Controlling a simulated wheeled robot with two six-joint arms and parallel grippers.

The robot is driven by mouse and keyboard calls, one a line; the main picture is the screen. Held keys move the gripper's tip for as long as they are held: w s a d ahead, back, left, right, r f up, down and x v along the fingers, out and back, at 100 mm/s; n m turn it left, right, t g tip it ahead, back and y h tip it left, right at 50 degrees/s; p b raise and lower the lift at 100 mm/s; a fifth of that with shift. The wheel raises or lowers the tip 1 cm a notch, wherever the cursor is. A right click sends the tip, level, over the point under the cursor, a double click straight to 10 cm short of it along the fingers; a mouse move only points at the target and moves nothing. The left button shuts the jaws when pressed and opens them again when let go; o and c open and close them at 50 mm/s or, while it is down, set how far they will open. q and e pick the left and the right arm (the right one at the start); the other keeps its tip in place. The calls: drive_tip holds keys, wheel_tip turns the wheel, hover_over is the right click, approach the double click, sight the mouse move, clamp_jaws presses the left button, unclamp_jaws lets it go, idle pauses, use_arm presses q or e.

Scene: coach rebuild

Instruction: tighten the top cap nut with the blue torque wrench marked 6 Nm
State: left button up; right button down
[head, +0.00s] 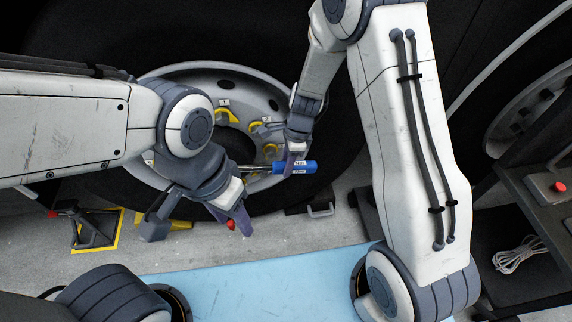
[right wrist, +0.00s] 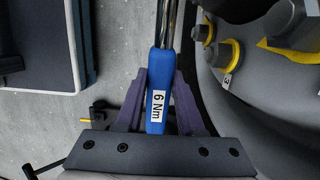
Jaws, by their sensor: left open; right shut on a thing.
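The blue torque wrench (head: 306,167) is in my right gripper (head: 291,163), in front of the wheel (head: 178,75). In the right wrist view the blue handle (right wrist: 158,75) lies between the purple fingers of my right gripper (right wrist: 158,100), its label reading 6 Nm. The metal shaft points left in the head view; its far end is hidden behind my left gripper. The top cap nut (head: 226,117), by label 1, sits on the hub, apart from the visible part of the wrench. My left gripper (head: 238,217) is open, low in front of the wheel.
Other nuts with yellow pointers sit around the hub, including one by label 2 (head: 262,128) and one by label 3 (right wrist: 228,54). A dark item with a red knob (head: 92,232) stands on a yellow-framed floor patch. A light blue mat (head: 250,280) lies in front.

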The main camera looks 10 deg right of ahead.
drive_tip(key=shift+a+f+y+b, duration=0.1)
drive_tip(key=shift+f+y+b, duration=0.3)
drive_tip(key=shift+b, duration=0.85)
drive_tip(key=shift+f, duration=0.1)
drive_tip(key=shift+s+a+f+y+b, duration=0.15)
drive_tip(key=shift+f+b, duration=0.35)
drive_tip(key=shift+b, duration=0.65)
drive_tip(key=shift+w+a+f+y+b, duration=0.1)
drive_tip(key=shift+f+y+b, duration=0.25)
drive_tip(key=shift+b, duration=0.75)
drive_tip(key=shift+f, duration=0.1)
drive_tip(key=shift+s+a+f+y+b, duration=0.15)
drive_tip(key=shift+f+y+b, duration=0.25)
drive_tip(key=shift+f+b, duration=1)
drive_tip(key=shift+r+b, duration=0.4)
drive_tip(key=shift+b, duration=0.25)
